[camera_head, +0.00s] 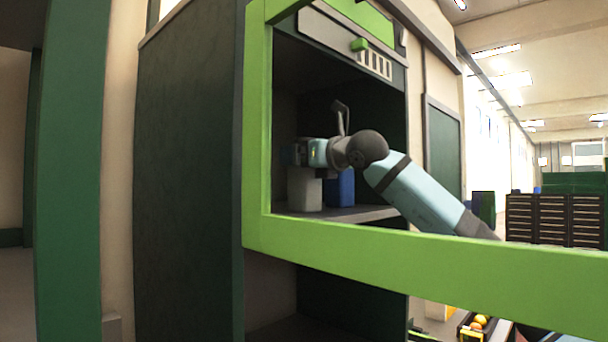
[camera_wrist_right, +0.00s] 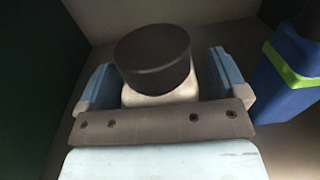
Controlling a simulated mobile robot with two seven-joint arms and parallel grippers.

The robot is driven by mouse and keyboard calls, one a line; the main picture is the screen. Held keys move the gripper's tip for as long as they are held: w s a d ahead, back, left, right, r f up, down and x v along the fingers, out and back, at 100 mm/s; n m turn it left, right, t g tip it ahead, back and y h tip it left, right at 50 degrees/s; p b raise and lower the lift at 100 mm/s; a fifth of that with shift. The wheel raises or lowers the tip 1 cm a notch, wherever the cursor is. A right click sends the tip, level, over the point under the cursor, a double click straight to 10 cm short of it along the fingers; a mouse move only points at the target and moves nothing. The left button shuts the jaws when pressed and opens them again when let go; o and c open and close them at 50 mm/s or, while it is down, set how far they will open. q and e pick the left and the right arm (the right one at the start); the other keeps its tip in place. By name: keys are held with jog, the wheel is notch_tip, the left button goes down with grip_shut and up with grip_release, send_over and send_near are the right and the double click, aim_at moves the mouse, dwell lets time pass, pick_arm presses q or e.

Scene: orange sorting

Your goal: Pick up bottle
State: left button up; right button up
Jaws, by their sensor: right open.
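A pale bottle with a dark round cap (camera_wrist_right: 153,60) stands upright on the cabinet shelf. Its pale body (camera_head: 304,190) shows below my right gripper in the head view. My right gripper (camera_wrist_right: 160,80) is open, with one blue finger on each side of the capped bottle. I cannot tell whether the fingers touch it. In the head view the right gripper (camera_head: 303,152) is inside the cabinet, over the pale bottle. A blue container (camera_head: 340,188) stands just to the right; in the wrist view it has a green band (camera_wrist_right: 290,65). My left gripper is not in view.
The shelf (camera_head: 365,213) lies inside a dark cabinet (camera_head: 190,160). A light green frame (camera_head: 258,130) crosses the view in front of its opening. The cabinet walls are close around the gripper. Dark drawer units (camera_head: 550,218) stand far right, and a small bin with orange fruit (camera_head: 478,322) is below.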

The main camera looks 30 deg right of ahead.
jog(key=c, duration=1)
jog(key=shift+c, duration=0.9)
jog(key=shift+r, duration=0.1)
